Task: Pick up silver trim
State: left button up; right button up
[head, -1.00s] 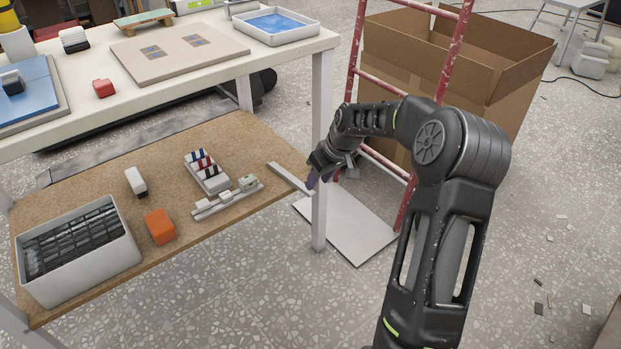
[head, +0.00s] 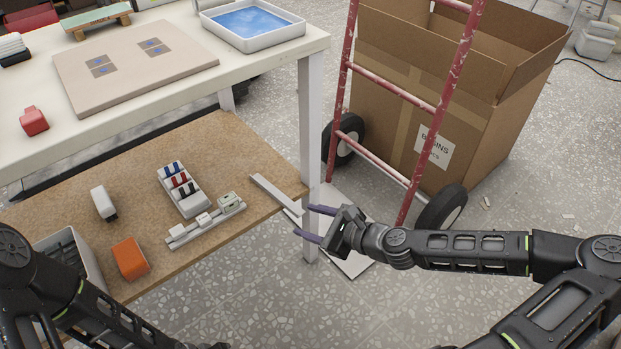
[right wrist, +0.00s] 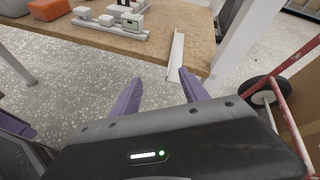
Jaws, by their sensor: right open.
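The silver trim (head: 275,193) is a thin, straight, light-grey strip on the right end of the brown lower shelf. It lies flat, its near end by the shelf edge, close to the table leg. It also shows in the right wrist view (right wrist: 176,54), beyond the fingers. My right gripper (head: 309,221) is open and empty, its purple fingers pointing at the strip's near end from the right, apart from it. It also shows in the right wrist view (right wrist: 158,88). My left arm comes in at the lower left of the head view; its gripper is not clearly visible.
The table leg (head: 310,130) stands right beside the strip and my right gripper. A red hand truck (head: 392,95) and a cardboard box (head: 490,120) are behind. A rail with small blocks (head: 205,226), a rack (head: 182,190) and an orange block (head: 130,258) share the shelf.

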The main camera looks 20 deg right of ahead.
jog(key=m, duration=0.2)
jog(key=d+m, duration=0.1)
jog(key=w+d+m+t+h, duration=0.1)
jog(key=m, duration=0.1)
jog(key=shift+r+m, duration=0.3)
jog(key=shift+r, duration=0.1)
jog(key=shift+w, duration=0.1)
jog(key=b+x, duration=0.1)
jog(key=x, duration=0.1)
jog(key=shift+w+a+f, duration=0.1)
jog(key=shift+w+a, duration=0.05)
jog(key=shift+w, duration=0.1)
